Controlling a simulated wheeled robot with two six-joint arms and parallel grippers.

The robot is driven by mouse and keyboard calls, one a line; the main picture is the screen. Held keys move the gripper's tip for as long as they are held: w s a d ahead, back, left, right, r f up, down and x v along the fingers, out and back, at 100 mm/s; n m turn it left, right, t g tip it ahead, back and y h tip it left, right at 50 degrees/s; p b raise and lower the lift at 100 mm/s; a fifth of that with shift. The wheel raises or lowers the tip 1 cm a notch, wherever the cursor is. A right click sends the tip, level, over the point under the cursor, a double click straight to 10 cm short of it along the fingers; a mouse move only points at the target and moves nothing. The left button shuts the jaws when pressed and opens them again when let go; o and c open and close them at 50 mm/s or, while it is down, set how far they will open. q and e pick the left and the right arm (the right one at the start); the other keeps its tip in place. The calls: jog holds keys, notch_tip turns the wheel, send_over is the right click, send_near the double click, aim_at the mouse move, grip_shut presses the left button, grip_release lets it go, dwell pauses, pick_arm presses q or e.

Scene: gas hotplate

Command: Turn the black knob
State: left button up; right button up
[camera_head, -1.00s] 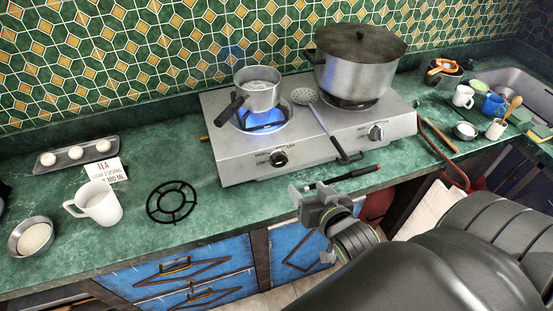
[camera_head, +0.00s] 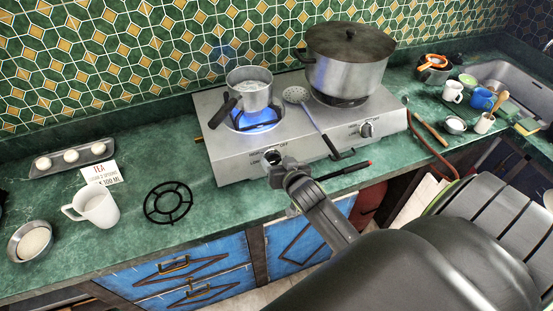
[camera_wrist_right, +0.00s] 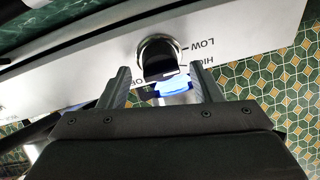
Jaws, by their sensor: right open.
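The black knob (camera_head: 272,156) is on the left front of the silver gas hotplate (camera_head: 232,163), below the lit burner. My right gripper (camera_head: 285,168) is in front of it and partly covers it. In the right wrist view, the knob (camera_wrist_right: 158,56) with its chrome ring lies between the tips of my open right gripper (camera_wrist_right: 160,70). The fingers stand apart on both sides of the knob; I cannot tell whether either touches it. My left gripper is not in view.
A small pot (camera_head: 250,92) stands over the blue flame (camera_head: 258,118). A large lidded pot (camera_head: 345,72) stands on the right burner. A skimmer (camera_head: 315,118) lies between them. A black-and-red lighter (camera_head: 345,170) lies near my right gripper. A white mug (camera_head: 97,206) stands left.

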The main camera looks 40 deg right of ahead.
jog(key=shift+w+d+f, duration=0.1)
jog(key=shift+w+f, duration=0.1)
jog(key=shift+w, duration=0.4)
jog(key=shift+c, duration=0.2)
jog(key=c, duration=0.9)
jog(key=shift+m, duration=0.3)
jog(key=m+b, duration=0.1)
jog(key=m, duration=0.1)
jog(key=m+h+b, duration=0.1)
jog(key=m, duration=0.1)
jog(key=shift+f+m, duration=0.2)
jog(key=shift+m, duration=0.2)
jog(key=shift+m+g+h+b, duration=0.3)
jog(key=shift+m+b, duration=0.35)
jog(key=shift+m, duration=1.35)
jog(key=shift+s, duration=0.1)
